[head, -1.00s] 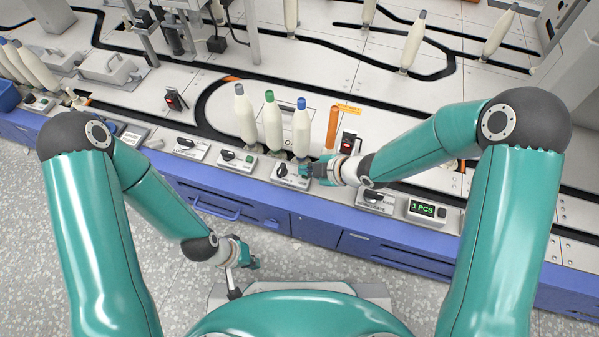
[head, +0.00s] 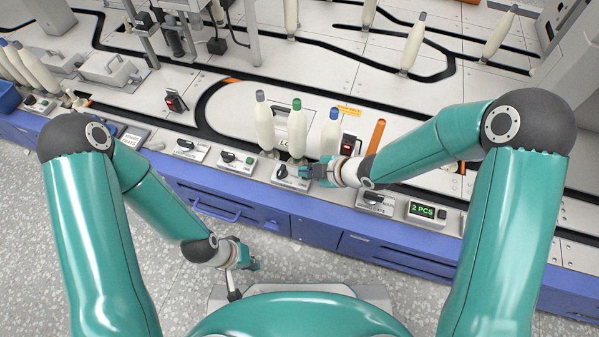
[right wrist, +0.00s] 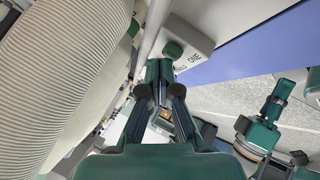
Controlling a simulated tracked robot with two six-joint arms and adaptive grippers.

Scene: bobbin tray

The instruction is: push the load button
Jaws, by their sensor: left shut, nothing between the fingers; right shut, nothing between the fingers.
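A green button (right wrist: 173,50) sits on a grey box (right wrist: 188,36) in the right wrist view. The lettering beside it is only partly readable, with "ONE" in it. My right gripper (right wrist: 160,68) is shut and empty, its fingertips right at the button; I cannot tell whether they touch it. In the head view the right gripper (head: 304,171) is over the control box (head: 290,183) at the bench's front edge and hides the button. My left gripper (head: 252,263) is shut and empty, low over the floor in front of the bench.
Bobbins with grey (head: 263,125), green (head: 297,125) and blue (head: 333,130) tops stand behind the right gripper, close to it. A counter (head: 427,211) reads "2 PCS". Other control boxes (head: 238,160) line the front edge.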

